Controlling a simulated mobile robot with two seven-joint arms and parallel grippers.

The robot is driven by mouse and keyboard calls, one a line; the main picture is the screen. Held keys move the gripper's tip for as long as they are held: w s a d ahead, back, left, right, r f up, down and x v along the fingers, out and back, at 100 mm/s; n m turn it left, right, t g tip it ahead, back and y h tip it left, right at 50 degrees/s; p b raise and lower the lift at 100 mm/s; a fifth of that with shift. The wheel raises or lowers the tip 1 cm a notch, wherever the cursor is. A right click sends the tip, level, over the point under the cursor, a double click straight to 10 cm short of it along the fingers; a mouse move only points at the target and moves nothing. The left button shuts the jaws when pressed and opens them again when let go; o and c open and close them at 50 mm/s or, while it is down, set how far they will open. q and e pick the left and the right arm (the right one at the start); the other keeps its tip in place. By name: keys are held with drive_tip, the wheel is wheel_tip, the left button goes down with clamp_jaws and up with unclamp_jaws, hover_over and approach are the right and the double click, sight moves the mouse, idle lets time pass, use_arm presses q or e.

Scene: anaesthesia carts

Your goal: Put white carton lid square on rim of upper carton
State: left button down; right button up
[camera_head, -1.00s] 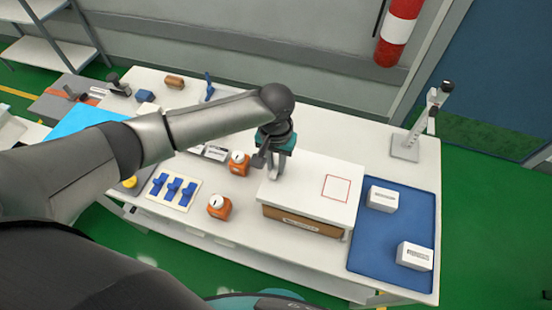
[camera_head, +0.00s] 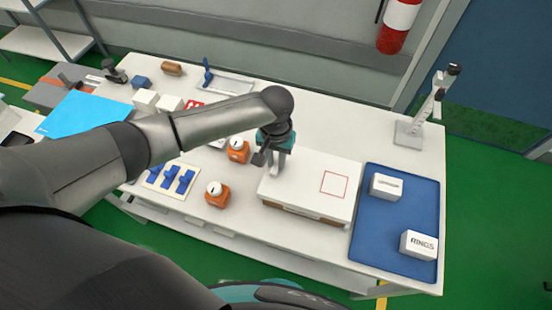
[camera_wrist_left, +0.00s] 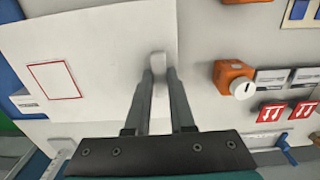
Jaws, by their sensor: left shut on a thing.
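The white carton lid (camera_head: 312,180) is a flat white panel with a red square outline on its right half. It also shows in the left wrist view (camera_wrist_left: 105,60). My left gripper (camera_head: 276,168) points down at the lid's left part, shut on a small pale grip (camera_wrist_left: 158,62) that stands up from it. The brown carton (camera_head: 328,220) shows only as a narrow strip below the lid's front edge; its rim is hidden. I cannot tell whether the lid touches the rim all round. My right gripper is not in view.
A blue tray (camera_head: 405,222) with two white boxes (camera_head: 386,186) (camera_head: 418,245) lies right of the lid. Two orange devices (camera_head: 238,151) (camera_head: 217,194) stand to its left. A grey stand (camera_head: 410,132) is at the back right. The table behind the lid is clear.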

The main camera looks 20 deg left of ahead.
use_arm(q)
drive_tip(key=shift+f, duration=0.25)
drive_tip(key=c, duration=0.7)
unclamp_jaws()
wheel_tip(320, 180, up, 15)
drive_tip(key=shift+r+p, duration=0.15)
drive_tip(key=shift+p, duration=1)
